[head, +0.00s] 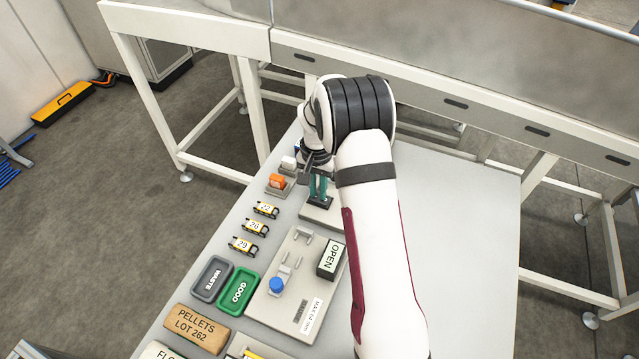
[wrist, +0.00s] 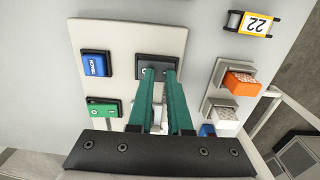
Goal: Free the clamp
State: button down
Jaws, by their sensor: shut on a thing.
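My gripper (head: 318,188) has teal fingers and points down at a pale panel (head: 310,214) on the table. In the wrist view my gripper (wrist: 160,76) is shut, with its fingertips at a dark switch (wrist: 158,59) on that panel (wrist: 125,35). The fingers hide most of the switch, and its setting cannot be read. A pale baseplate (head: 262,302) nearer the camera carries small pale brackets (head: 288,268), a blue knob (head: 277,285) and a block marked OPEN (head: 331,259). I cannot tell which of these parts belong to the clamp.
The table's right side (head: 460,230) is clear.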

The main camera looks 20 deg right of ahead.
aim_at(317, 197)
notch_tip(317, 197, up, 14)
dwell(0.3)
jog(key=shift+a, duration=0.1)
jog(key=shift+w+a+r+g+h, duration=0.1)
jog(key=shift+w+a+g+h, duration=0.15)
jog(key=shift+g+h, duration=0.3)
jog(key=f, duration=0.4)
jog(key=s+d+f, duration=0.1)
jog(key=f, duration=0.9)
jog(key=shift+s+d, duration=0.25)
jog(key=shift+d, duration=0.05)
